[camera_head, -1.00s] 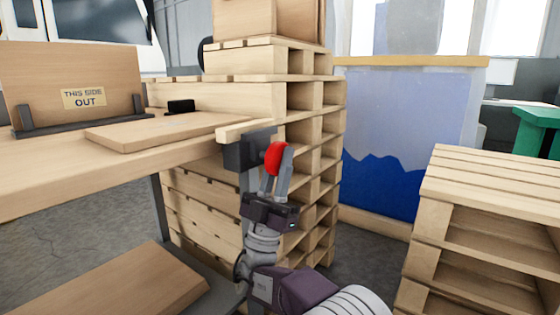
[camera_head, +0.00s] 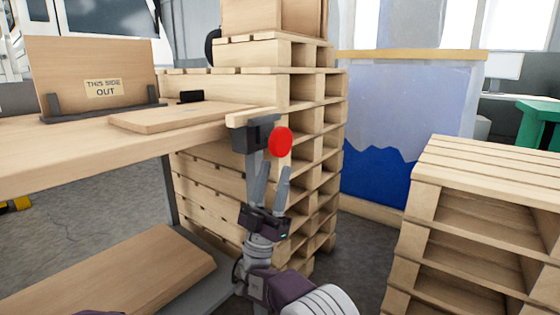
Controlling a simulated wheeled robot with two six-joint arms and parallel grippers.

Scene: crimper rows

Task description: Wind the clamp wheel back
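The clamp wheel (camera_head: 280,141) is a red disc on the right side of a dark clamp (camera_head: 250,134). The clamp sits at the right end of the workbench (camera_head: 120,158), by a light wooden strip (camera_head: 250,116). My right gripper (camera_head: 274,172) is below the wheel, pointing up. My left gripper is not in view.
A flat board (camera_head: 180,117) and an upright panel marked "THIS SIDE OUT" (camera_head: 90,65) are on the bench. A pallet stack (camera_head: 305,150) stands close behind the clamp. Another pallet stack (camera_head: 480,160) is at right, with some open floor (camera_head: 360,255) between.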

